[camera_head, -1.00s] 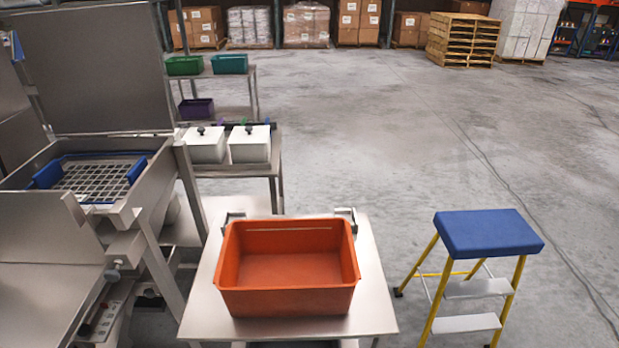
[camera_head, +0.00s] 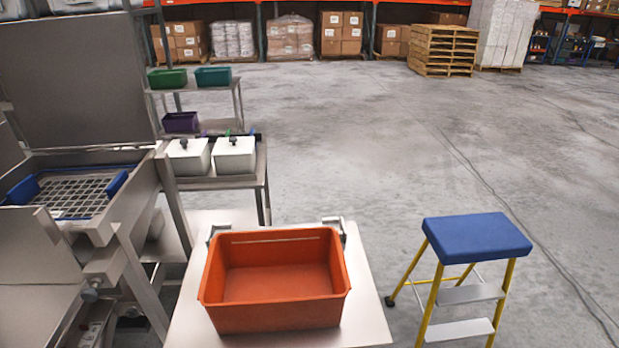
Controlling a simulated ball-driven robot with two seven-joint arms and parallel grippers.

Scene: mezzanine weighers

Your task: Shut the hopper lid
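The hopper lid (camera_head: 75,82) is a large flat grey metal panel at the left. It stands up, open, behind the hopper. The hopper (camera_head: 137,203) is a grey metal box with its top open. Inside it a wire grid (camera_head: 75,192) with blue end pieces is exposed. The lid's left edge and the hopper's left side are partly cut off by the picture edge. Neither of my grippers shows in the head view, so nothing is seen touching the lid.
An orange bin (camera_head: 275,308) sits on a metal table (camera_head: 368,318) just right of the hopper. A blue-topped yellow step stool (camera_head: 477,238) stands to the right. Two white lidded containers (camera_head: 234,156) stand on a bench (camera_head: 215,183) behind. The concrete floor beyond is clear.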

